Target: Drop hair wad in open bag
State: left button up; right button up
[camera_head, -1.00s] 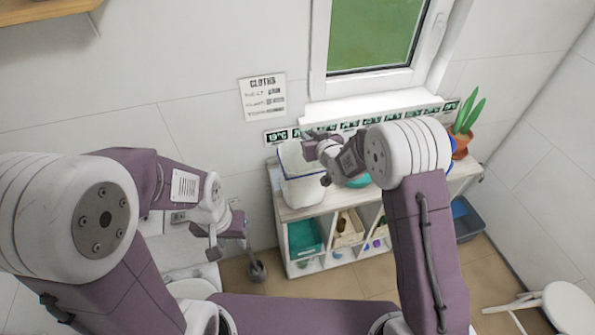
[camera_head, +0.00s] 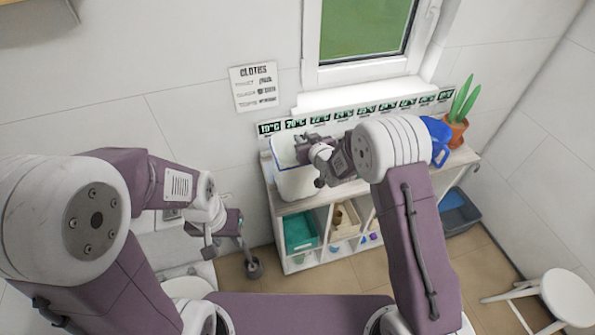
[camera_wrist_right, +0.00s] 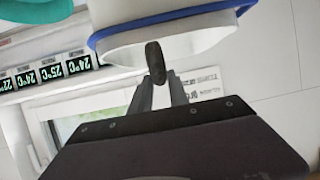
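A white open-topped container, seemingly the open bag (camera_head: 297,184), stands on the left end of the shelf top. In the right wrist view its white wall and blue rim (camera_wrist_right: 180,22) fill the top. My right gripper (camera_head: 304,150) is over the container's opening in the head view. In the right wrist view, the right fingers (camera_wrist_right: 157,75) close around a small dark oval lump, the hair wad (camera_wrist_right: 155,62), which overlaps the container's edge. I cannot tell whether it is inside the rim. My left gripper (camera_head: 226,250) hangs low at the left, fingers apart and empty.
The white shelf unit (camera_head: 285,230) holds a teal bin (camera_head: 300,232) and other items below. A blue jug (camera_head: 437,142) and potted plant (camera_head: 457,130) stand at its right end. A dark tub (camera_head: 460,212) and white stool (camera_head: 565,297) are on the floor.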

jog(key=o, duration=0.4)
jog(key=shift+o, duration=0.2)
jog(key=shift+d, duration=0.1)
jog(key=b+v, duration=0.3)
jog(key=v, duration=0.6)
